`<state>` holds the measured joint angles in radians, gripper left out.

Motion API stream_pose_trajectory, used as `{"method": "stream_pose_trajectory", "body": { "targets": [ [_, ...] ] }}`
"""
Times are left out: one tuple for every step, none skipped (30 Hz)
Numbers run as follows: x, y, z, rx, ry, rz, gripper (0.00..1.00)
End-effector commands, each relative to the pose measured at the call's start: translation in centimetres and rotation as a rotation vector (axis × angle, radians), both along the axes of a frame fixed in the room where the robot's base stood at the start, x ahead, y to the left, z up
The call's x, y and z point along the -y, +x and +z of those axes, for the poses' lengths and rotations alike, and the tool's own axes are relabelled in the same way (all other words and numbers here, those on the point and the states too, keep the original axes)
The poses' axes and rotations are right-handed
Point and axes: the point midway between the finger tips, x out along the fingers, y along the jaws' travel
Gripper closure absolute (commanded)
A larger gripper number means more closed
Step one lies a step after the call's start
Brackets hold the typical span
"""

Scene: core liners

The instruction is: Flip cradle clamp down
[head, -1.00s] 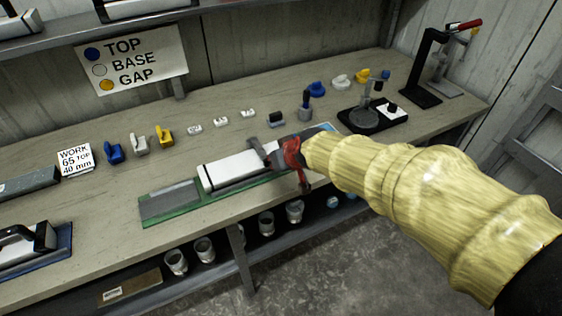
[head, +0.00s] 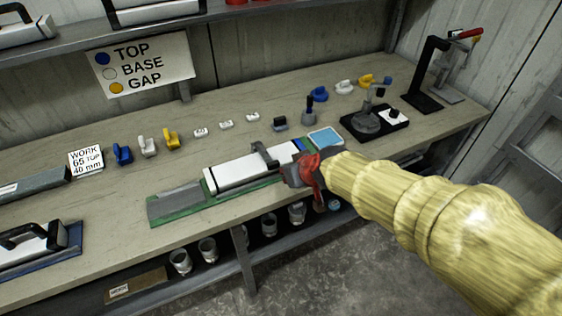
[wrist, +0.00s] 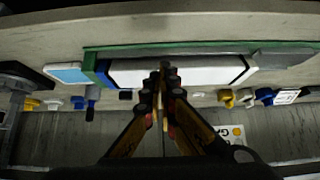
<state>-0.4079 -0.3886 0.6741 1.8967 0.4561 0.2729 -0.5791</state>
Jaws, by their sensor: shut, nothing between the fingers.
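The cradle is a green base (head: 150,212) on the bench with a long white block (head: 232,175) lying in it. A dark clamp bar (head: 264,155) shows at the block's right part; I cannot tell if it rests on the block. My gripper (head: 288,170), dark with red parts, is at the front right of the block, beside the clamp. In the wrist view my gripper (wrist: 164,75) is shut and empty, its tips over the white block (wrist: 205,71). The clamp cannot be made out there and may be hidden behind the fingers.
A blue-topped tray (head: 325,138) sits right of the cradle. Small blue, white and yellow pieces (head: 147,147) line the back of the bench. A black stand (head: 428,75) is at the far right. Cups (head: 208,250) stand on the lower shelf.

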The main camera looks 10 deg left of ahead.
Motion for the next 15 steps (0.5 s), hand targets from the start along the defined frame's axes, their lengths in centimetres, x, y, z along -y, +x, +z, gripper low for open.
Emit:
{"method": "stream_pose_trajectory", "body": {
  "targets": [
    [0.5, -0.6, -0.2, 0.001, 0.001, -0.002, 1.00],
    [0.7, -1.0, -0.4, 0.001, 0.000, -0.001, 1.00],
    [1.0, -1.4, -0.5, 0.002, 0.001, -0.001, 1.00],
    [1.2, -1.7, -0.6, 0.001, 0.002, -0.002, 1.00],
    [1.3, -1.9, -0.7, 0.002, 0.001, -0.001, 1.00],
    [1.5, -2.2, -0.9, 0.002, 0.000, -0.001, 1.00],
    [1.7, -2.4, -1.0, 0.002, 0.000, -0.001, 1.00],
    [1.8, -2.6, -1.0, 0.002, 0.001, 0.000, 1.00],
    [1.9, -2.8, -1.1, 0.002, 0.002, -0.001, 1.00],
    [2.0, -2.9, -1.1, 0.002, 0.002, -0.001, 1.00],
    [2.0, -3.0, -1.2, 0.002, 0.002, 0.000, 1.00],
    [2.1, -3.1, -1.2, 0.002, 0.001, 0.000, 1.00],
    [2.1, -3.2, -1.3, 0.002, 0.001, 0.000, 1.00],
    [2.1, -3.2, -1.3, 0.002, 0.001, 0.001, 1.00],
    [2.2, -3.2, -1.3, 0.002, 0.001, 0.001, 1.00]
  ]
}}
